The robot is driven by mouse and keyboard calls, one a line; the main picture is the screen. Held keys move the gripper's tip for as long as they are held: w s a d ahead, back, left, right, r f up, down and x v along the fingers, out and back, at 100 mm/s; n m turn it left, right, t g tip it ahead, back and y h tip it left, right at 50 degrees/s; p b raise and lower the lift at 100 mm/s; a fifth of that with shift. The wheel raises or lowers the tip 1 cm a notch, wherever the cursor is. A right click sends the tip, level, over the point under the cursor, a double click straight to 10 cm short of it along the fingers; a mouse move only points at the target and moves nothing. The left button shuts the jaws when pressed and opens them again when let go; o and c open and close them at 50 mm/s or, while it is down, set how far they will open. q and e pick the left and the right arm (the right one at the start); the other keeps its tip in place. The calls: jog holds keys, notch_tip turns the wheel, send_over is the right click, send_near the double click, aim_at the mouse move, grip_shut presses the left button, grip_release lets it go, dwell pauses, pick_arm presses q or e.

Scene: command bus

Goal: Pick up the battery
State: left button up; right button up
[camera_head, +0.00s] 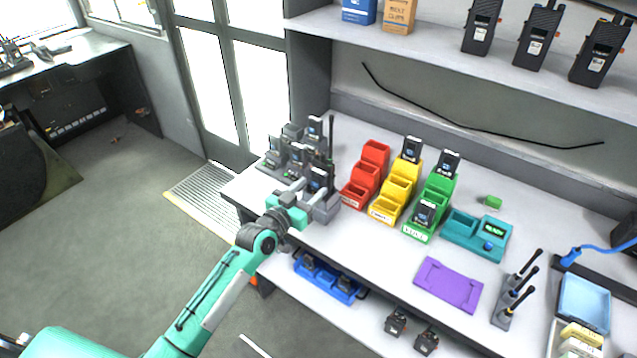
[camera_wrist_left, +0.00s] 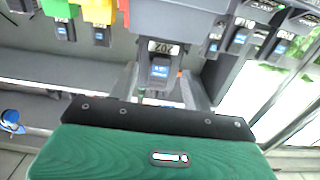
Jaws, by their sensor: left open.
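A dark battery with a blue label (camera_wrist_left: 160,70) sits in a grey charger slot marked with a number plate (camera_wrist_left: 162,47) in the left wrist view. In the head view a battery (camera_head: 318,179) stands at the near side of the charger rack (camera_head: 270,166), on the left end of the bench. My left gripper (camera_head: 315,196) is open right at this rack. In the left wrist view its two grey fingers (camera_wrist_left: 160,88) lie on either side of the battery's lower end; I cannot tell whether they touch it. My right gripper is not in view.
Other batteries stand in the rack close to my left gripper. Red (camera_head: 361,187), yellow (camera_head: 390,206) and green (camera_head: 421,226) bins stand just right of it. A teal tester (camera_head: 463,232) and a purple mat (camera_head: 448,286) lie further right. A blue tray (camera_head: 326,283) is on the lower shelf.

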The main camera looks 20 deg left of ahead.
pick_arm(q)
jog(key=shift+w+d, duration=0.1)
jog(key=shift+w, duration=0.1)
grip_shut()
jog(key=shift+r, duration=0.1)
notch_tip(320, 180, up, 28)
jog(key=shift+b, duration=0.4)
dwell(0.6)
